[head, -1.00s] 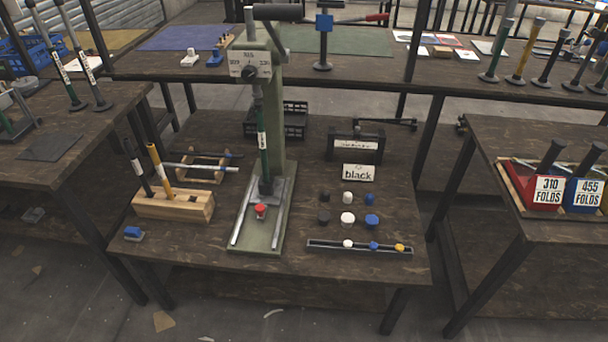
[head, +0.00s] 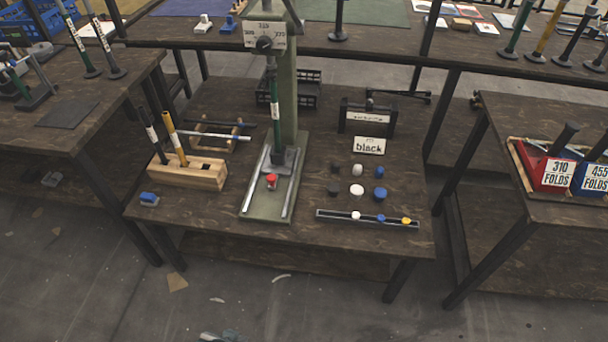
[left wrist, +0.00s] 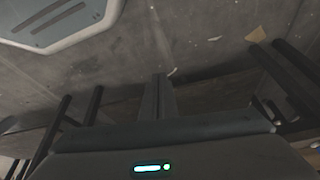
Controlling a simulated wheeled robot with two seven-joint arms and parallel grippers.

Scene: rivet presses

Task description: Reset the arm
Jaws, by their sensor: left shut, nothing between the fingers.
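My left gripper (left wrist: 160,98) shows in the left wrist view with its two dark fingers together and nothing between them. It is over bare floor, with dark table legs beyond it. A small grey-teal part at the bottom edge of the head view is too cut off to identify. My right gripper is in neither view. The green rivet press (head: 287,110) stands upright on the middle table (head: 250,237), its top cut off by the picture edge. A red piece (head: 271,180) sits on its base under the ram.
A wooden block (head: 187,173) with two upright tools stands left of the press. Side tables stand left and right. The floor (head: 330,310) in front is mostly clear, with small scraps.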

